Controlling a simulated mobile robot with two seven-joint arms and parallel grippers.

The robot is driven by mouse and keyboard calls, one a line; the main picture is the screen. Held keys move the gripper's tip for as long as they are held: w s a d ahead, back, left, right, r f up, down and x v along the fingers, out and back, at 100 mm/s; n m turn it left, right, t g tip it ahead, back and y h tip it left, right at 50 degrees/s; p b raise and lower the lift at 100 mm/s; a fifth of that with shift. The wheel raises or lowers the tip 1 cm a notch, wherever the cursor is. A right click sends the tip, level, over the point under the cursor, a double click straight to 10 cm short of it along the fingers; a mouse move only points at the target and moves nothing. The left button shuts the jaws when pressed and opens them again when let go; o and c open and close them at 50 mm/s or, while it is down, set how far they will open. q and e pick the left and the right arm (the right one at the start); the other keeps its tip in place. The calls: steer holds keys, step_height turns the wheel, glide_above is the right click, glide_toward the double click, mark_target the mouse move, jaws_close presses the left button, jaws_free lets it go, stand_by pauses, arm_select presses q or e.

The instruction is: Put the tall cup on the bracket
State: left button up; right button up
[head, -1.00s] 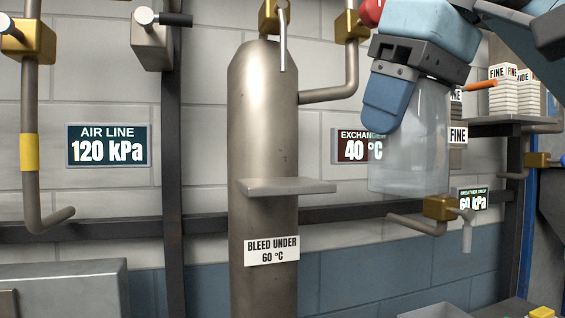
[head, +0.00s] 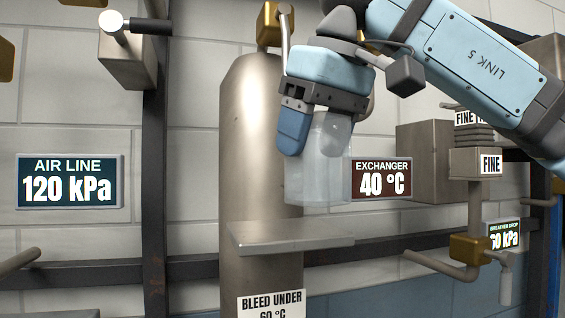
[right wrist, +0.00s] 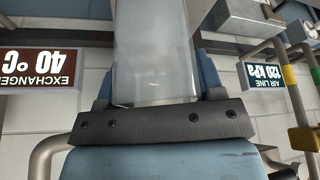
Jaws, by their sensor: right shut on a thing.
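The tall cup (head: 318,178) is clear and colourless, and hangs upright in the head view. My right gripper (head: 314,140) is shut on its upper part, with one blue finger in front and the other seen through the cup. In the right wrist view the cup (right wrist: 155,50) stands between the two fingers. The bracket (head: 290,238) is a flat grey plate on the front of the metal cylinder. Its visible top is bare. The cup's base shows above the plate in the picture, with a gap between them. My left gripper is not in view.
The metal cylinder (head: 255,120) rises behind the bracket. The exchanger sign (head: 381,179) is right of the cup. A pipe with a brass valve (head: 470,249) juts out at lower right. Grey boxes (head: 425,160) stand further right. The space left of the bracket is open.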

steer(key=w+a+f, duration=0.2)
steer(key=w, duration=0.1)
steer(key=w+a+f, duration=0.1)
steer(key=shift+w+a+f, duration=0.25)
steer(key=shift+a, duration=0.05)
steer(key=shift+s, duration=0.1)
steer(key=shift+a+f, duration=0.1)
steer(key=shift+f, duration=0.1)
steer(key=o, duration=0.9)
steer(key=shift+o, duration=0.2)
steer(key=shift+r, duration=0.15)
